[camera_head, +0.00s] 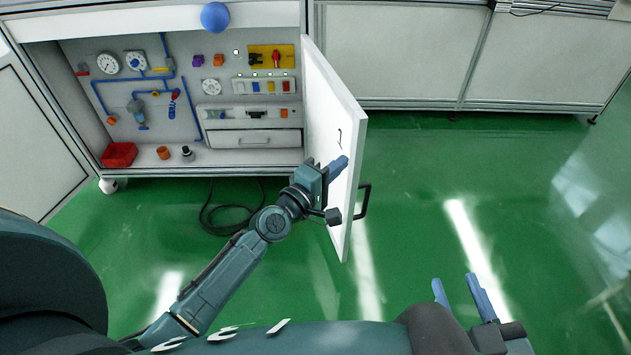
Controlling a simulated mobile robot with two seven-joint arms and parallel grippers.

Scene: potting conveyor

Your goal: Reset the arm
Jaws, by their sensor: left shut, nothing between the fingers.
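My left arm reaches up from the bottom left, and its left gripper (340,166) is in front of the open cabinet door (341,115). Its blue fingers are together and empty, pointing up and to the right over the door's face. I cannot tell whether they touch the door. My right gripper (458,290) is at the lower right, over the green floor. Its two blue fingers stand apart with nothing between them. Most of the right arm is out of view or hidden.
The open cabinet (180,90) holds gauges, blue pipes, switches and a red bin (119,155). The door has a black handle (364,202). A blue ball (215,17) shows at the cabinet's top. A black cable (232,218) lies below. Green floor (430,190) is clear at right.

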